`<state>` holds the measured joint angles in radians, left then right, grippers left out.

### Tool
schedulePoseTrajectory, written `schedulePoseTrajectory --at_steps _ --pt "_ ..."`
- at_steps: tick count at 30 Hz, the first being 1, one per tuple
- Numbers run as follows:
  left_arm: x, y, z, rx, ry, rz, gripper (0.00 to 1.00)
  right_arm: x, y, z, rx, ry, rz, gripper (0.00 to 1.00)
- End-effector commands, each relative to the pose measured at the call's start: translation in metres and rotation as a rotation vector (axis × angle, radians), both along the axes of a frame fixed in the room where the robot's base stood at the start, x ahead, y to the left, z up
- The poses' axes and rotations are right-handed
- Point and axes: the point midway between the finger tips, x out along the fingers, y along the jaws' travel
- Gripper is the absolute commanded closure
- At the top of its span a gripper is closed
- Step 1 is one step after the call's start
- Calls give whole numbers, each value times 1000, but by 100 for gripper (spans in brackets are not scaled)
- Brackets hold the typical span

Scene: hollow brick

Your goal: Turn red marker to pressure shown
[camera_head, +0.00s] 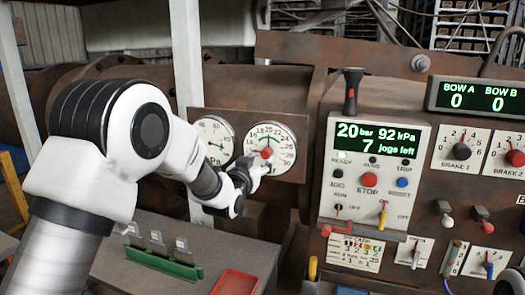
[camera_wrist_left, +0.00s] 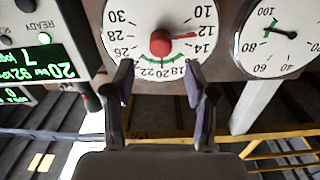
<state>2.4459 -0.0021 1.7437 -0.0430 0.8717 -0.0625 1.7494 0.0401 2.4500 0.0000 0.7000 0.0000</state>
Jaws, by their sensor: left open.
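The round white pressure gauge (camera_head: 285,135) is right of a second gauge on the rusty panel. It also shows upside down in the left wrist view (camera_wrist_left: 137,18). Its red knob (camera_wrist_left: 160,43) sits at the dial's centre, and a thin red pointer (camera_wrist_left: 186,35) points to about 12. A green arc lies around 18 to 22. The green display (camera_head: 378,138) reads 20 bar, 92 kPa and 7 jogs left. My left gripper (camera_wrist_left: 158,85) is open and empty, its fingertips over the dial's lower part in the wrist view, apart from the knob. In the head view the left gripper (camera_head: 252,172) partly covers the dial.
The second gauge (camera_head: 213,133) is beside the first. The control box (camera_head: 400,207) with a red stop button (camera_head: 369,180) and switches stands to the right. A green rack (camera_head: 162,262) and a red tray (camera_head: 235,284) lie on the grey surface below.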

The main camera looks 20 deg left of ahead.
Motion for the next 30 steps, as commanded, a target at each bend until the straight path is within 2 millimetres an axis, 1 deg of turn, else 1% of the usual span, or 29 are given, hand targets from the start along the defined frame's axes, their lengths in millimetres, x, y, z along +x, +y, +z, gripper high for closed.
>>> schedulePoseTrajectory --at_steps 1,3,6,8,11,17,18,20,21,22,30 --pt "10 0 5 0 0 0 44 0 0 12 0 -1 0 60" --pt "24 -1 5 0 2 0 44 0 0 20 0 -1 0 60" --pt "42 -2 4 0 1 0 44 0 0 28 0 -1 0 60" --pt "49 -2 3 0 2 0 44 0 0 31 0 -1 0 60" --pt "54 -2 1 -1 2 0 44 0 0 31 0 -1 0 60" --pt "55 -2 -1 -1 2 0 44 0 0 30 0 0 0 60" --pt "55 -2 -1 -1 2 0 59 0 0 30 0 -1 0 60" --pt "55 -2 -1 -1 2 0 80 0 0 30 0 -1 0 60" --pt "55 -2 -1 -1 2 0 94 0 0 30 0 -1 0 60" --pt "55 -2 -1 -1 2 0 100 0 0 30 0 -1 0 60" --pt "55 -2 -1 6 2 0 100 0 0 28 0 -1 0 60"
